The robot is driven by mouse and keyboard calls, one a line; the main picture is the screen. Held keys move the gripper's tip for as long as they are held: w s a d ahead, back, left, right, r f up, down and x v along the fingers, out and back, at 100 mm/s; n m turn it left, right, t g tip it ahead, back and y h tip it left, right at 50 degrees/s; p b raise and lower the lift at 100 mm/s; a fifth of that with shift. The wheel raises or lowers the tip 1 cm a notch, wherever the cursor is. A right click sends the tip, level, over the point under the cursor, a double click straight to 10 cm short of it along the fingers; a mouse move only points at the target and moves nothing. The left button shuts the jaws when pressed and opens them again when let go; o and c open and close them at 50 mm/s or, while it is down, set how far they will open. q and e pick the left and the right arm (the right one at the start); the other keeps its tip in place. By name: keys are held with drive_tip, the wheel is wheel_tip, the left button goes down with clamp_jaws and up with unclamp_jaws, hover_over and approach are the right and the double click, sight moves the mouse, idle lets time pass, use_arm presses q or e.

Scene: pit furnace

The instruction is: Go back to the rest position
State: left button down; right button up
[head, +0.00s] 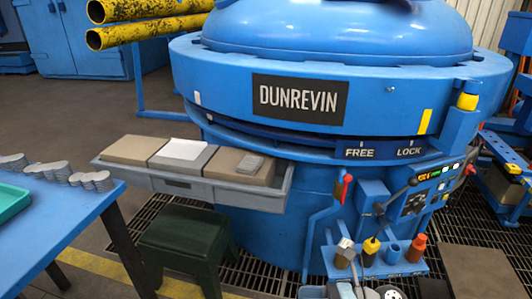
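Neither of my grippers can be made out in the head view. The task names no object. The large blue pit furnace (215,92) with the DUNREVIN plate (299,99) fills the middle. A red-tipped lever (346,184) stands at its front below the FREE and LOCK labels. A few partly cut-off grey and white shapes show at the bottom edge, and I cannot tell what they are.
A grey trough (232,192) with three blocks juts from the furnace's left side, above a dark green stool (184,236). A blue table (62,228) with grey discs and a green tray (8,202) is at left. A control panel (412,204) and a tool rack (378,268) are at right.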

drive_tip(key=s+d+n+t+h, duration=0.5)
drive_tip(key=n, duration=1.2)
drive_tip(key=s+d+n+t+h, duration=0.4)
drive_tip(key=s+d+n+t, duration=0.15)
drive_tip(key=n, duration=1.25)
drive_tip(key=w+a+r+m+t+h+p, duration=0.2)
drive_tip(key=w+a+r+m+t+p, duration=0.1)
drive_tip(key=a+r+m, duration=0.2)
use_arm(q)
drive_tip(key=s+a+r+g+y+p, duration=0.1)
drive_tip(key=r+p, duration=0.4)
drive_tip(key=p, duration=1)
drive_tip(key=s+a+r+g+y+p, duration=0.2)
drive_tip(key=a+r+p, duration=0.3)
drive_tip(key=p, duration=1)
drive_tip(key=shift+s+r+g+y+p, duration=0.35)
drive_tip(key=shift+s+r+g, duration=0.1)
drive_tip(key=shift+s+g, duration=0.2)
use_arm(e)
drive_tip(key=s+d+r+g+h, duration=0.2)
drive_tip(key=s+d+r+g, duration=0.2)
drive_tip(key=r, duration=0.5)
drive_tip(key=shift+s+d+r+h, duration=0.2)
drive_tip(key=shift+d+h, duration=0.2)
drive_tip(key=shift+d, duration=0.3)
